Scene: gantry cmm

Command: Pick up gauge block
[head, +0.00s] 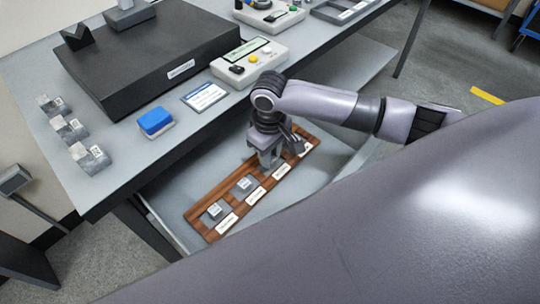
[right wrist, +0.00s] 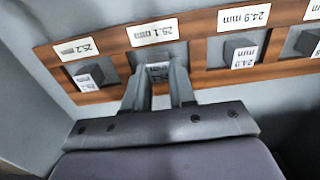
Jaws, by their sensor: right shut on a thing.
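A brown wooden rack (head: 201,222) with labelled slots for small grey gauge blocks lies in the open drawer. My right gripper (head: 268,160) points down over the rack. In the right wrist view, the right gripper (right wrist: 159,95) is shut on a grey gauge block (right wrist: 159,72) at the slot marked 25.1 mm. The fingers hide part of this block, and I cannot tell whether it is lifted. Other blocks sit in their slots: one at 25.2 (right wrist: 90,76), one at 24.9 mm (right wrist: 239,50), and one at the right edge (right wrist: 309,42). My left gripper is not in view.
The grey bench (head: 125,178) above the drawer holds a black plate (head: 150,65), a control box (head: 250,66), a blue-topped block (head: 156,121), a card (head: 204,96) and several metal blocks (head: 90,158). The bench's front edge is close to my right arm.

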